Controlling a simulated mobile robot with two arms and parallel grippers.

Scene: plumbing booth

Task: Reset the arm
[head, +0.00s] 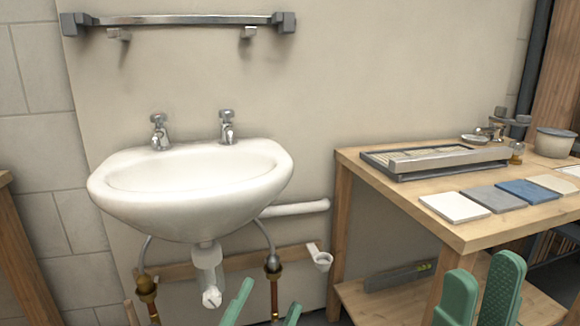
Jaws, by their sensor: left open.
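My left gripper (268,297) shows at the bottom edge of the head view, just below and right of the basin's drain trap. My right gripper (483,270) is at the bottom right, in front of the wooden bench. Its two green fingers stand upright and apart, and it looks empty. Both arms are below the picture and hidden.
A white washbasin (190,210) with two taps hangs on the wall, with pipes (273,290) below. A towel rail (185,20) is above. The wooden bench (375,187) at right holds a tray (430,158), several tiles (455,207) and a pot (555,142). A level (395,278) lies on its lower shelf.

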